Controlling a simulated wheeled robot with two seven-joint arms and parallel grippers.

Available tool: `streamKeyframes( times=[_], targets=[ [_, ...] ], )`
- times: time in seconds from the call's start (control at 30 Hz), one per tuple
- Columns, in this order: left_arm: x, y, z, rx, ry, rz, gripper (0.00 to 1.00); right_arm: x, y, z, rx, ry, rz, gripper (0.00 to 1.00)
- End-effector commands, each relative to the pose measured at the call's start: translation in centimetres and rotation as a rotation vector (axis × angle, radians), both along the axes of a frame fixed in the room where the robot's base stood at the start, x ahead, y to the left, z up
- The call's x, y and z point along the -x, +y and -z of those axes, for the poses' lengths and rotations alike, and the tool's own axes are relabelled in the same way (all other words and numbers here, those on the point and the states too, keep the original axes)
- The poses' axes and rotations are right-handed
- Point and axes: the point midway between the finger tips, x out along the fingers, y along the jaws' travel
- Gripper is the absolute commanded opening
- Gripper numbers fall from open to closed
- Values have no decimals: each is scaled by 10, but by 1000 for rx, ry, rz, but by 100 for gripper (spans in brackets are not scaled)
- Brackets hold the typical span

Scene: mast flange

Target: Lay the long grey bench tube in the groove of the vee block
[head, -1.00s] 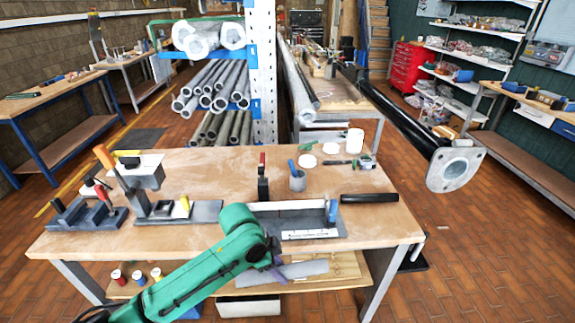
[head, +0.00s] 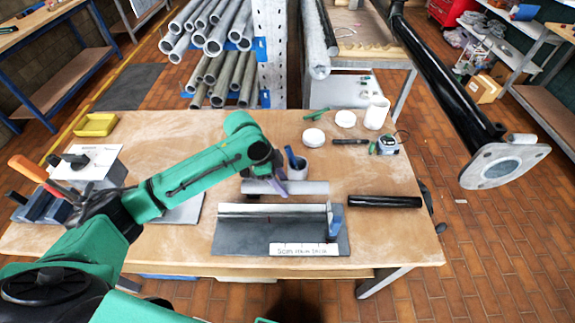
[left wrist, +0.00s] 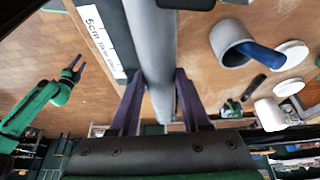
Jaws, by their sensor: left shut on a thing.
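The long grey tube (head: 310,187) is held crosswise in my left gripper (head: 268,187), near the tube's left part. In the left wrist view the tube (left wrist: 152,45) runs between the purple fingers (left wrist: 158,105). In the head view it shows just beyond the far edge of the dark grey block (head: 240,240), apart from it, seemingly raised. This block, which I take for the vee block, has a pale far strip, a blue end piece and a white printed label; its groove is not clear. My right gripper (left wrist: 73,68) shows only in the left wrist view, small, fingers apart.
A grey cup (head: 292,165) with a blue-handled item stands right behind the tube. A black tube (head: 384,202) lies right of the block. White lids, a white pot (head: 377,113) and a tape measure (head: 388,145) lie farther back. A black flanged mast (head: 460,110) juts in from the right.

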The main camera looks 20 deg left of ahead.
Motion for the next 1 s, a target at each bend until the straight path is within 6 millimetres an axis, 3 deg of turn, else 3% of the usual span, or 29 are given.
streamKeyframes(
  times=[0.37, 0.43, 0.7, 1.0],
  targets=[
    [0, 1, -4, 3, 2, -2, 0, 45, -2, -5, 4, 71, 0, 50],
    [1, 2, -6, 5, 3, -6, 0, 43, -2, -12, 5, 69, 0, 50],
    [1, 2, 28, 5, 4, -5, 0, 10, 0, 6, 0, 12, -1, 50],
    [2, 2, 58, 5, 4, -5, 0, 27, -1, 23, 2, 40, 0, 50]
  ],
)
